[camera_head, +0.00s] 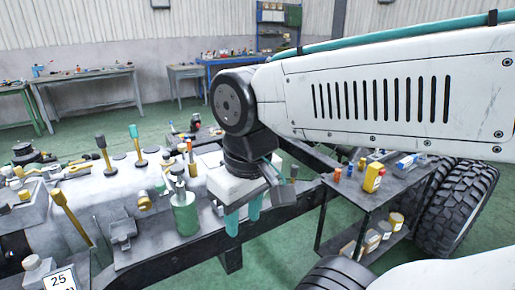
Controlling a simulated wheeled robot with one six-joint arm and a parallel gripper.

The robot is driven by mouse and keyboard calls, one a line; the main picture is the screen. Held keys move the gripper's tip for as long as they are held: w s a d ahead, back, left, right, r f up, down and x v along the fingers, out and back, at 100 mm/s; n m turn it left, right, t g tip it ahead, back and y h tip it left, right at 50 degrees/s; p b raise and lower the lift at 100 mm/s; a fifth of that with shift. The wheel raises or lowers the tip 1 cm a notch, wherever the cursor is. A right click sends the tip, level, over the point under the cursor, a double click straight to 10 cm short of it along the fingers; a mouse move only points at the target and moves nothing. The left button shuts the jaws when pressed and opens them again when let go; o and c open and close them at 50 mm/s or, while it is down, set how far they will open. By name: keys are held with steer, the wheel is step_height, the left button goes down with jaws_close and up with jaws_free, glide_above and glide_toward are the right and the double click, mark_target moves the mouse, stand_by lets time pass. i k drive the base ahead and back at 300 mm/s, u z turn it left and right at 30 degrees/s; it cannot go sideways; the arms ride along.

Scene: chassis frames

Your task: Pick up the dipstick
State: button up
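Several thin upright rods with coloured grips stand on the chassis, and I cannot tell for certain which is the dipstick. A longer yellow-handled tool (66,208) leans at the left. My gripper (243,222) points down at the near edge of the chassis, to the right of these rods. Its two teal fingers are apart with nothing visible between them. Part of the chassis behind my gripper and arm is hidden.
A green cylinder (185,216) stands left of my gripper. A dark shelf cart (372,195) with bottles and boxes stands to the right, near large tyres (468,205). Workbenches (90,75) line the back. Green floor is open between them and the chassis.

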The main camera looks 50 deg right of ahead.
mark_target(189, 142)
steer(key=z, duration=0.45)
steer(key=i, duration=1.2)
steer(key=z, duration=0.05)
